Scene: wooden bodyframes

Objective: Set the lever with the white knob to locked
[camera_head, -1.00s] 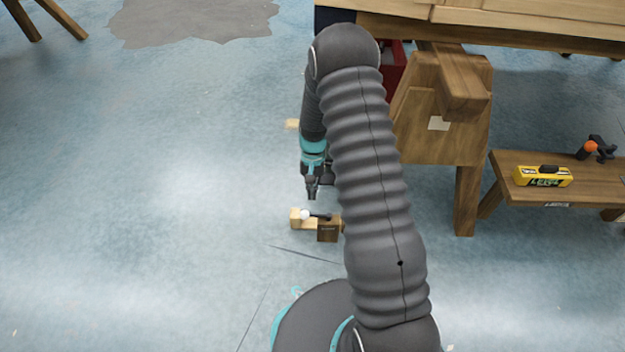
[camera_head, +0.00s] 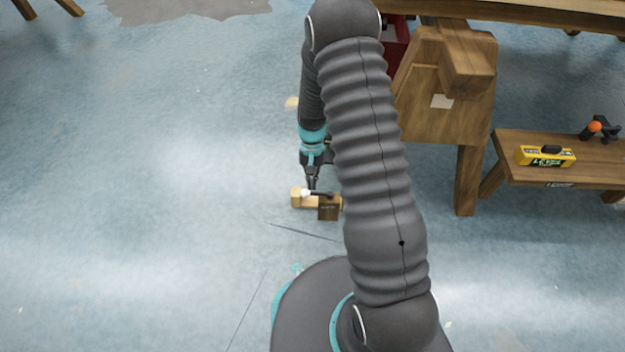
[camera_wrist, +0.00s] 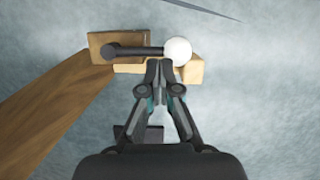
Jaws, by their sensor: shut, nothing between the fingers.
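The lever is a dark rod (camera_wrist: 140,50) with a white knob (camera_wrist: 178,51) at one end; its other end sits on a dark brown block (camera_wrist: 103,48). In the head view the white knob (camera_head: 305,193) is at the left and the brown block (camera_head: 328,212) at the right, with the rod between them. A pale wooden block (camera_wrist: 190,74) lies under the knob. My gripper (camera_wrist: 164,66) is shut and empty. Its tips are right beside the rod and knob, on the near side in the wrist view. I cannot tell whether they touch. In the head view my gripper (camera_head: 312,184) is just above the lever.
A wooden trestle (camera_head: 440,100) and a low bench (camera_head: 590,165) with a yellow level (camera_head: 545,156) stand at right. The floor at left is clear.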

